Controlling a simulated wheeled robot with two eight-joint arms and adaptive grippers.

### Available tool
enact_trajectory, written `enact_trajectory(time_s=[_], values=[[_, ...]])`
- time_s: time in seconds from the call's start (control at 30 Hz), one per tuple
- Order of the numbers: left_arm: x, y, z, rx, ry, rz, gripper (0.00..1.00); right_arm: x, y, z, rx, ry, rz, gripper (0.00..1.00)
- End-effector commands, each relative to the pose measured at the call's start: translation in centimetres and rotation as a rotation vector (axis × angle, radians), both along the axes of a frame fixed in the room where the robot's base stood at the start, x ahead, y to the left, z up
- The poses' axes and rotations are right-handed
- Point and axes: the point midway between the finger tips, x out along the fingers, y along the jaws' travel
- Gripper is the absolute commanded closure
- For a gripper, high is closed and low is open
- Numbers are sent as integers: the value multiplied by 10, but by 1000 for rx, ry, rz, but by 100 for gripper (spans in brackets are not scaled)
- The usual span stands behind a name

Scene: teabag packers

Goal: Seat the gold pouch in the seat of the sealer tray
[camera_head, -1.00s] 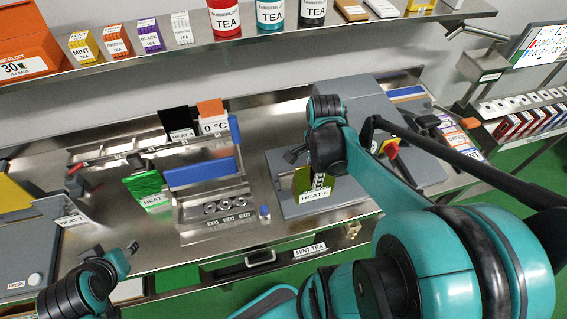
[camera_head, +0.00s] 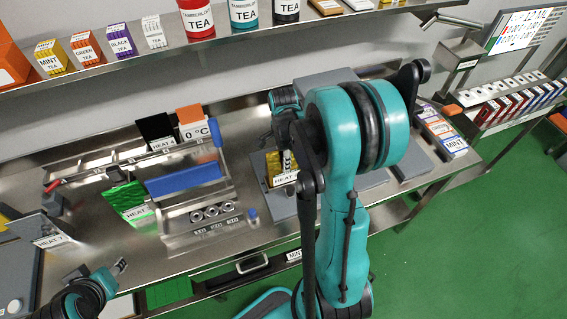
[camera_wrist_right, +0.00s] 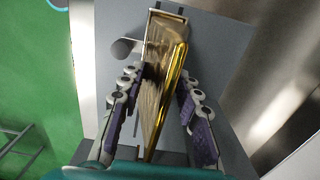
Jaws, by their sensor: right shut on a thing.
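The gold pouch (camera_wrist_right: 165,85) stands between the fingers of my right gripper (camera_wrist_right: 160,112) in the right wrist view. Its far end lies at a narrow rimmed seat (camera_wrist_right: 168,16) on the grey sealer tray (camera_wrist_right: 222,62); I cannot tell whether it is fully down in it. In the head view the pouch (camera_head: 273,165) shows as a gold patch behind the HEAT sign, with my right gripper (camera_head: 287,160) over it and my arm hiding much of the sealer. My left gripper (camera_head: 112,270) is at lower left, away from the pouch; its finger opening is unclear.
A steel rack with a blue bar (camera_head: 183,178) and several metal rings stands left of the sealer. Tea boxes (camera_head: 440,132) lie at right. A shelf of tins runs along the back.

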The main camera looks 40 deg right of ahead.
Motion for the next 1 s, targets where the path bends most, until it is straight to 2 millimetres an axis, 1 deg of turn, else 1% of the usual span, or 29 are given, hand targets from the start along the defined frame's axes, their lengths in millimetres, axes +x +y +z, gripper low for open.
enact_trajectory(time_s=[0.03,0.1,0.37,0.5,0.53,0.6,0.87,1.0], values=[[0,0,-3,0,0,0,60,0,0,-9,0,0,0,98],[0,0,-4,0,0,0,60,0,0,-15,0,0,0,98],[0,0,-4,0,0,0,60,0,0,-17,0,0,0,98],[0,0,-8,0,0,0,60,0,0,-21,0,0,0,98],[0,0,-7,0,0,0,60,0,0,-20,0,0,0,62],[0,0,-7,0,0,0,60,0,0,-19,0,0,0,46],[0,0,-6,0,0,0,60,0,0,-19,0,0,0,46],[0,0,-2,0,0,0,60,0,0,-12,0,0,0,46]])
